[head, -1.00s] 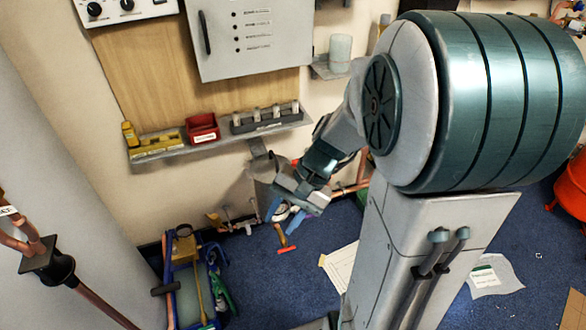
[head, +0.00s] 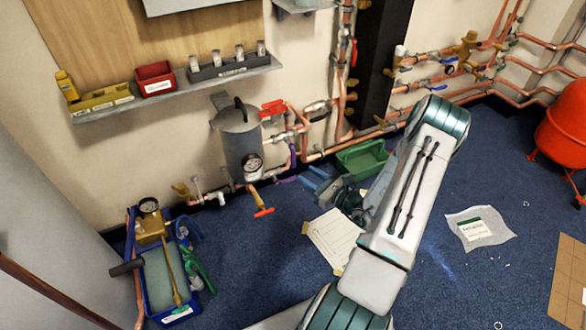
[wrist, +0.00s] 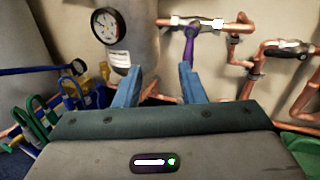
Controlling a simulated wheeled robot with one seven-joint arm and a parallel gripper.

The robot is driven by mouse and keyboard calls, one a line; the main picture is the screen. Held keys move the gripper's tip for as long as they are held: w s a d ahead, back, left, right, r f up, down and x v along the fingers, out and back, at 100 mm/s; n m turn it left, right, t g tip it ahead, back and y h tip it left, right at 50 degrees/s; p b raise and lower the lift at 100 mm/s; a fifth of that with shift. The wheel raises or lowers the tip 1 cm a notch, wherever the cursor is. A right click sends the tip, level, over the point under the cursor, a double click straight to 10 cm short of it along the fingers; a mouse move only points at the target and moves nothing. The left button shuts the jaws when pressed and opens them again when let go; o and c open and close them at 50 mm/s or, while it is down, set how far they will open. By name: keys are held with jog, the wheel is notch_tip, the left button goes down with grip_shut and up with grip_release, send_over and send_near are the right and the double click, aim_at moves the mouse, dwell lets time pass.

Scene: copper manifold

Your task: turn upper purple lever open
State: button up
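The upper purple lever (head: 292,155) hangs down from its valve on the copper pipe, right of the grey tank. In the wrist view the upper purple lever (wrist: 189,47) points down, with its lower end just above the right fingertip in the picture. A lower purple lever (head: 286,180) lies near the bottom pipe; it is partly hidden behind my fingers in the wrist view. My gripper (wrist: 157,78) is open, with its two blue fingers apart and nothing between them. In the head view my gripper (head: 317,180) is low, in front of the pipes. Contact with the lever cannot be told.
The grey tank (head: 239,140) with a gauge (head: 252,163) stands left of the levers. A red lever (head: 272,108) sits above. A green bin (head: 362,158) is on the floor to the right. A blue tool tote (head: 180,312) is at the left.

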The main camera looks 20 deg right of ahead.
aim_at(293, 159)
jog(key=d+f+m+t+h, duration=0.1)
jog(key=d+f+m+h, duration=0.2)
jog(key=f, duration=0.1)
jog(key=b+x, duration=0.3)
jog(key=x, duration=1)
jog(key=shift+w+a+b, duration=0.1)
jog(key=shift+a+b, duration=0.1)
jog(key=shift+b, duration=0.2)
grip_shut()
